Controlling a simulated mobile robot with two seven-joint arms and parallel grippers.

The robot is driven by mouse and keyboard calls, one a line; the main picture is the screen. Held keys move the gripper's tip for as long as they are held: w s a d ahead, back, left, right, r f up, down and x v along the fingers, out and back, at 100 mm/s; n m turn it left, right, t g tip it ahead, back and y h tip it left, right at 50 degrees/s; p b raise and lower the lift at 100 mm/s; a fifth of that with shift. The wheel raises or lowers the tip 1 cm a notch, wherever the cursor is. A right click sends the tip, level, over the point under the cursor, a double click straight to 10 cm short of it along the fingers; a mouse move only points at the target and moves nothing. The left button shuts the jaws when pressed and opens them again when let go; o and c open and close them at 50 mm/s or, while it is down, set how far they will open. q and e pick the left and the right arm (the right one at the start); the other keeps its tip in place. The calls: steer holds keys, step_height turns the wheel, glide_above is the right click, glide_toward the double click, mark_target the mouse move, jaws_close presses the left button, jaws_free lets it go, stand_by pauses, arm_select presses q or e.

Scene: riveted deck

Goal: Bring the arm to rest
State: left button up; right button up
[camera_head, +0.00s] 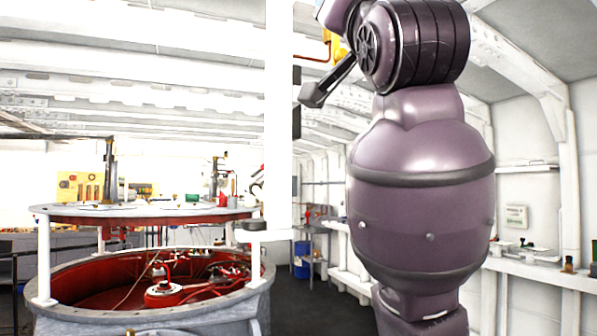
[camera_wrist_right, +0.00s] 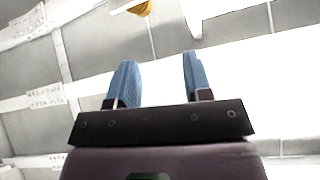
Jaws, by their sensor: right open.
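My right gripper (camera_wrist_right: 159,60) shows in the right wrist view with its two blue fingers apart. Nothing is between the fingers, and the ceiling and bright panels lie behind them. In the head view my purple right arm is raised and fills much of the right half, close to the camera. The right gripper cannot be made out clearly there. My left arm and left gripper are not in either view.
A round grey-rimmed tank (camera_head: 60,318) with a red interior stands at the lower left, under a raised round table top (camera_head: 140,212). A white post (camera_head: 280,160) stands mid-view. A shelf (camera_head: 545,275) runs along the right wall. A blue drum (camera_head: 302,260) stands farther back.

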steer(key=w+d+f+n+g, duration=0.1)
steer(key=w+d+f+n, duration=0.1)
steer(key=w+f, duration=0.7)
steer(key=w+d+f+n, duration=0.2)
steer(key=w+f, duration=0.3)
steer(key=f, duration=0.9)
steer(key=w+d+f+g+h, duration=0.15)
steer(key=d+f, duration=0.25)
steer(key=f, duration=1.1)
steer(key=w+d+f+g+h, duration=0.1)
steer(key=d+f+g+h, duration=0.15)
steer(key=f, duration=1.25)
steer(key=s+d+f+m+g+h, duration=0.15)
steer(key=s+f, duration=0.25)
steer(key=f, duration=0.4)
steer(key=s+d+f+g, duration=0.1)
steer(key=s+d+f, duration=0.25)
steer(key=f, duration=0.45)
steer(key=s+d+f+g, duration=0.2)
steer(key=s+f, duration=0.2)
steer(key=f, duration=0.4)
steer(key=s+d+f+g+h, duration=0.1)
steer(key=s+d+f+g, duration=0.1)
steer(key=s+f, duration=0.6)
steer(key=s+d+f+m+g, duration=0.1)
steer(key=s+d+f+g, duration=0.1)
steer(key=s+f, duration=0.6)
steer(key=s, duration=0.4)
steer(key=shift+d+f+g+h, duration=0.2)
steer(key=shift+f+g+h, duration=0.15)
